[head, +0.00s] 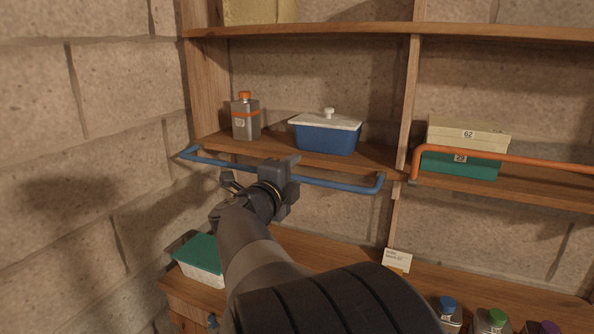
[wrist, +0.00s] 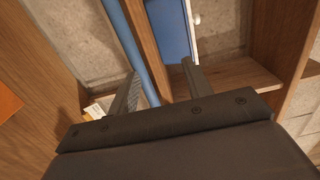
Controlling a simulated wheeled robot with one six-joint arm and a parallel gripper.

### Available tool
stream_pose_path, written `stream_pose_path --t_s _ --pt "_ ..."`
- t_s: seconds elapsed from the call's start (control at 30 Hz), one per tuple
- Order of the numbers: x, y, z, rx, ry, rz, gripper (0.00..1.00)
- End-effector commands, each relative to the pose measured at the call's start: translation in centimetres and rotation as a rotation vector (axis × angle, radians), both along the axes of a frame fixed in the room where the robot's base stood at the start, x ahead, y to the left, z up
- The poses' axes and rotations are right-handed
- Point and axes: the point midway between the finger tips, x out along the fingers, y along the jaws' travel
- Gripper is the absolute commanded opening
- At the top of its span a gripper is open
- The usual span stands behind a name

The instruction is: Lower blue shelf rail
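The blue rail (head: 335,184) runs along the front of the left middle shelf (head: 370,160). Its bar sits out in front of the shelf's front edge, at about board height or slightly below, with its bent ends reaching back to the shelf. My gripper (head: 287,168) is at the middle of the rail and hides part of it. In the wrist view my gripper (wrist: 158,82) is open, and the blue rail (wrist: 137,55) passes between its two fingers, closer to the left one. I cannot tell whether a finger touches it.
A grey bottle (head: 246,120) and a blue box with white lid (head: 327,136) stand on the shelf behind the rail. An orange rail (head: 500,155) stands raised across the right shelf. Below are a green-lidded box (head: 200,258) and several capped bottles. A stone wall is left.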

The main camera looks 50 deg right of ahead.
Motion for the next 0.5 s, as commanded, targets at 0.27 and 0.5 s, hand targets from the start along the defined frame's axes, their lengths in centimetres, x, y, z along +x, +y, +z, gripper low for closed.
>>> stream_pose_path --t_s 0.27,0.5 --pt "-0.9 3.2 1.4 0.0 -0.001 0.003 0.47" --pt "-1.6 5.5 2.1 0.0 -0.001 0.002 0.47"
